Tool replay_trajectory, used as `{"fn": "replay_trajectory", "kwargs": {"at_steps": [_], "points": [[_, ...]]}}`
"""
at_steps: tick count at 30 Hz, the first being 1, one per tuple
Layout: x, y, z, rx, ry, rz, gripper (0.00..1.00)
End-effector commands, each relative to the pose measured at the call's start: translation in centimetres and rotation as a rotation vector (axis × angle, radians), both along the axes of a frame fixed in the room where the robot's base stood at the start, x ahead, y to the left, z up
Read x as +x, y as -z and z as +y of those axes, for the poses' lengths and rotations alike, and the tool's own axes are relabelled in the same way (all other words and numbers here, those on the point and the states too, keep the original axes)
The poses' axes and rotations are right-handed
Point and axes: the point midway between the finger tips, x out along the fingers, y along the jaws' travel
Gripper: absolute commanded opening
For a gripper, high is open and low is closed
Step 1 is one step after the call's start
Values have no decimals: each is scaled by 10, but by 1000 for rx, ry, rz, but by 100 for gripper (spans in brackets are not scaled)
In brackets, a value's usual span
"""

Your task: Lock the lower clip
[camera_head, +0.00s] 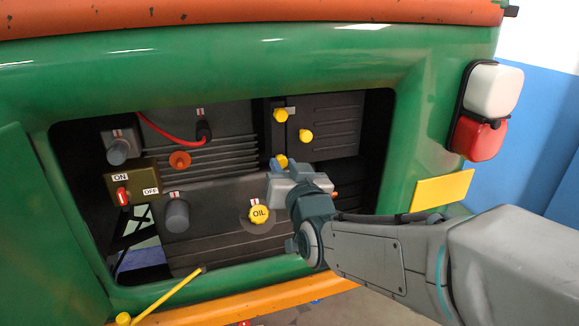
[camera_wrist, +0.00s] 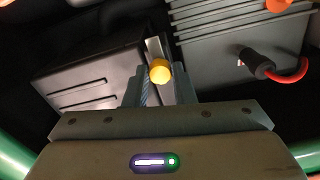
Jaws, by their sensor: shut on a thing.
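The lower clip shows its yellow knob (camera_head: 281,161) inside the green vehicle's open engine bay, in the head view. My gripper (camera_head: 279,168) reaches in from the right with its fingertips at this knob. In the wrist view, the yellow knob (camera_wrist: 160,71) sits between the two fingers of my gripper (camera_wrist: 158,82), which are shut on it. A grey metal bar (camera_wrist: 156,48) runs beyond the knob. Two more yellow knobs, an upper one (camera_head: 280,114) and a middle one (camera_head: 306,135), stand above it. My gripper hides part of the lower clip, and I cannot tell its latch position.
The dark ribbed box (camera_head: 333,112) lies beside the knobs. A red cable (camera_head: 172,130), ON/OFF switch box (camera_head: 133,184) and yellow oil cap (camera_head: 259,214) are to the left. The green bay frame (camera_head: 400,150) borders the opening. A yellow rod (camera_head: 165,294) crosses the lower edge.

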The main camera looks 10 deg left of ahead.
Motion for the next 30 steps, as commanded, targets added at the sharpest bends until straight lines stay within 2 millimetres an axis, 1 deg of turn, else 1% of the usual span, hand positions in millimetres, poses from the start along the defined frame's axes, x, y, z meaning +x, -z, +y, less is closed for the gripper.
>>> {"fn": "replay_trajectory", "kwargs": {"at_steps": [5,11,30], "points": [[0,3,0,-34,-1,-22,0],[0,6,-1,-132,2,-84,0],[1,7,-1,-642,2,-392,0]]}}
